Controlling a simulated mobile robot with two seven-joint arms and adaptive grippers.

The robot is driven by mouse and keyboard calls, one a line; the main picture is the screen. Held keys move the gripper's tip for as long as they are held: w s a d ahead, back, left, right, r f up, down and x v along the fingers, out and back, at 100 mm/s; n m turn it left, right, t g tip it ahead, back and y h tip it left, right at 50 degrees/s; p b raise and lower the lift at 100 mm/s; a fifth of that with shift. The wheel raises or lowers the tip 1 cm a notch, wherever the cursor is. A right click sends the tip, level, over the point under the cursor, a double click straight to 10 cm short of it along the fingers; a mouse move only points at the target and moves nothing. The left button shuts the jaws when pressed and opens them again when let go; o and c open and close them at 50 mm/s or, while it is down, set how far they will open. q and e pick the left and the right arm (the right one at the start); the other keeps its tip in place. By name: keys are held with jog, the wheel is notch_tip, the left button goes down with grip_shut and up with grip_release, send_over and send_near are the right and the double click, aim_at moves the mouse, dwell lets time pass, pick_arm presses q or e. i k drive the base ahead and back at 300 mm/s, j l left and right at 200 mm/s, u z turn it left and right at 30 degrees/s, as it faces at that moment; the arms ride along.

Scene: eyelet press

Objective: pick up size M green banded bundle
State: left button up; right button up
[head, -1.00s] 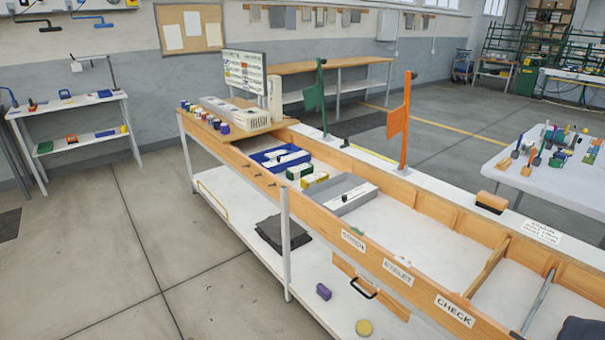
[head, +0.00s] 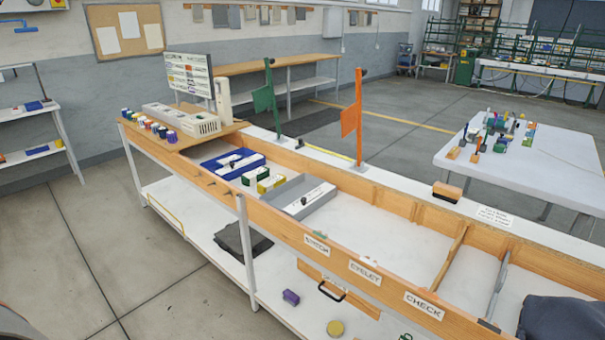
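A white bundle with a green band (head: 255,177) stands in the long wooden-sided bench, between a blue tray (head: 216,175) and a white bundle with a yellow band (head: 271,183). Its size mark is too small to read. The blue tray holds white pieces with dark parts on top. A grey tray (head: 314,205) lies just right of the yellow-banded bundle. Neither of my grippers shows in the head view, and nothing touches the green-banded bundle.
The bench front (head: 350,258) is a raised wooden board with labels. Green (head: 263,99) and orange (head: 350,118) flags rise behind the bundles. A dark bulky item (head: 562,322) is at bottom right. A white table (head: 540,178) with several small things stands right. Floor at left is clear.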

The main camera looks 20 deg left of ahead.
aim_at(248, 180)
jog(key=i+j+z, duration=0.1)
jog(key=j+z, duration=0.2)
jog(key=j, duration=0.15)
jog(key=i+j+z, duration=0.1)
jog(key=j+z, duration=0.2)
jog(key=j, duration=0.15)
jog(key=j+z, duration=0.35)
jog(key=j, duration=1.6)
jog(key=j+z, duration=0.15)
jog(key=j, duration=0.85)
jog(key=k, duration=0.05)
